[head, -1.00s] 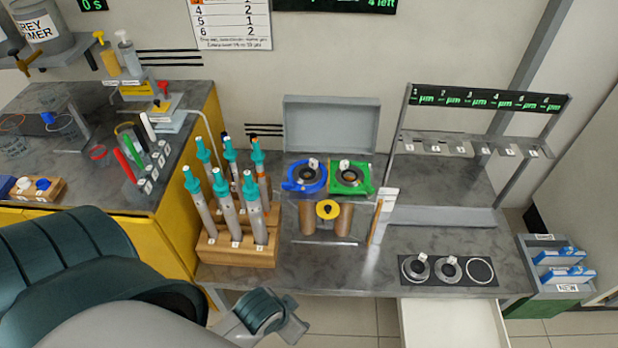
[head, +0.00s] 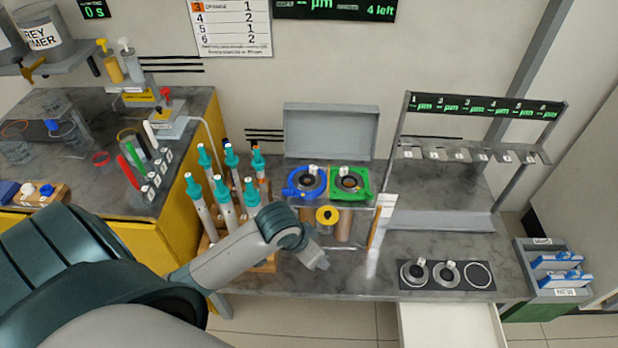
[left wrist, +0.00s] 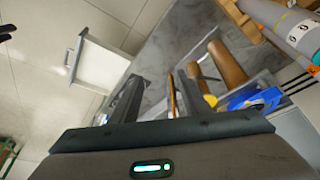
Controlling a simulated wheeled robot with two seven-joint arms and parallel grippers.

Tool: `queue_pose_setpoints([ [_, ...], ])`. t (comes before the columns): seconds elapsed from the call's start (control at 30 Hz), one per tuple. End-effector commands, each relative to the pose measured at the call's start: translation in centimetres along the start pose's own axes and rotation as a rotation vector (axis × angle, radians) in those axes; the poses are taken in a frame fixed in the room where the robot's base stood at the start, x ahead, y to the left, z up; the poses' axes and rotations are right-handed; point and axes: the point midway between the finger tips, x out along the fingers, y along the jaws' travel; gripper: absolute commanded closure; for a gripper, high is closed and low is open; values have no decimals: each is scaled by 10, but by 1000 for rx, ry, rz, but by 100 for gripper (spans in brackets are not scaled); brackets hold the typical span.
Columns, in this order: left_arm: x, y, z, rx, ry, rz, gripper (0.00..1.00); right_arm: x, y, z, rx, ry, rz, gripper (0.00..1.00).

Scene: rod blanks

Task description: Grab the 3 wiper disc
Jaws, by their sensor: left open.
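Ring-shaped discs with small white tags show in the head view, but their numbers are too small to read. Two grey-and-black discs (head: 414,272) (head: 447,273) lie on a black mat (head: 403,283) at the right front of the bench. A blue ring piece (head: 293,189) and a green one (head: 363,184) sit side by side at the bench's middle, each with a tagged disc in it. My left gripper (head: 319,264) is in front of them, left of the mat, empty. Its two fingers stand apart in the left wrist view (left wrist: 157,95). My right gripper is out of view.
A wooden rack (head: 264,266) of teal-capped rods stands left, partly behind my left arm. Brown cylinders (head: 343,222) and a yellow piece (head: 327,217) sit below the blue and green rings. A tagged stand (head: 401,125) rises at the back right. An open drawer (head: 450,325) juts out in front.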

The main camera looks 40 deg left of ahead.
Motion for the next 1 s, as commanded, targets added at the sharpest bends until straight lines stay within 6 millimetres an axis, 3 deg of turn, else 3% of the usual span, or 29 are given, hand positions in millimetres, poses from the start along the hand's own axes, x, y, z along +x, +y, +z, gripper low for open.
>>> queue_pose_setpoints([
  [0.03,-2,-16,-18,2,5,-12,58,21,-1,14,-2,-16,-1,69],
  [0.2,-12,-59,-67,-24,2,-33,58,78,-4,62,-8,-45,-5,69],
  [0.43,-47,-127,-129,-103,1,-77,58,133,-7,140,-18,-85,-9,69],
  [0.6,-80,-172,-163,-179,4,-105,58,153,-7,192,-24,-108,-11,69],
  [0.7,-96,-191,-175,-216,7,-116,58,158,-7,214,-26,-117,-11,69],
  [0.87,-109,-206,-185,-249,10,-123,58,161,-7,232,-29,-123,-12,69],
  [1.0,-112,-208,-186,-256,10,-123,58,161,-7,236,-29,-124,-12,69],
])
